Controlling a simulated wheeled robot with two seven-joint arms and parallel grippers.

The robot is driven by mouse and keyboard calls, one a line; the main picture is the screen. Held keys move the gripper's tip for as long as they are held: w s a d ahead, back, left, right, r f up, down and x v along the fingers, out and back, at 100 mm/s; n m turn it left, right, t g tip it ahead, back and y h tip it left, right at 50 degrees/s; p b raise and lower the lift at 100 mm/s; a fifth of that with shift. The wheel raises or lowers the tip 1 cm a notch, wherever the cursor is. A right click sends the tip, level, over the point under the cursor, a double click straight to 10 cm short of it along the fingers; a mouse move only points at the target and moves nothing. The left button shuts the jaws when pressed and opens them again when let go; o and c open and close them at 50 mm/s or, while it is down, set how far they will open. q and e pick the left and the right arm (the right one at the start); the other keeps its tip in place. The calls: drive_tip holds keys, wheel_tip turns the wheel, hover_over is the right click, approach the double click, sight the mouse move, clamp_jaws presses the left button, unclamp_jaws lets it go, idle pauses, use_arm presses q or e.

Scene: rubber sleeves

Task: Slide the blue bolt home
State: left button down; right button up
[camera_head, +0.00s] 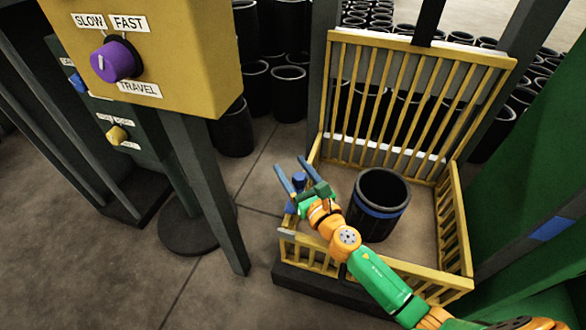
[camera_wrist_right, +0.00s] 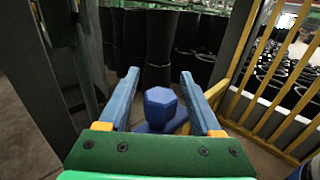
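The blue bolt's six-sided knob (camera_head: 299,180) stands at the left side of the yellow barred cage. In the right wrist view the blue knob (camera_wrist_right: 160,104) sits on a wider blue base. My right gripper (camera_head: 290,163) is over the cage's left side. In the right wrist view my right gripper (camera_wrist_right: 158,74) is open, with the knob between its two blue fingers and a visible gap on both sides. The bolt's shaft and its catch are hidden or too small to tell. My left gripper is not in view.
A black sleeve with a blue band (camera_head: 378,190) stands inside the yellow cage (camera_head: 458,235). A yellow control box (camera_head: 190,60) with a purple knob (camera_head: 117,61) hangs at upper left. A dark post (camera_head: 212,200) stands left of the cage. Several black sleeves fill the back.

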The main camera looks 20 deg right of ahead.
clamp_jaws()
idle(1.2)
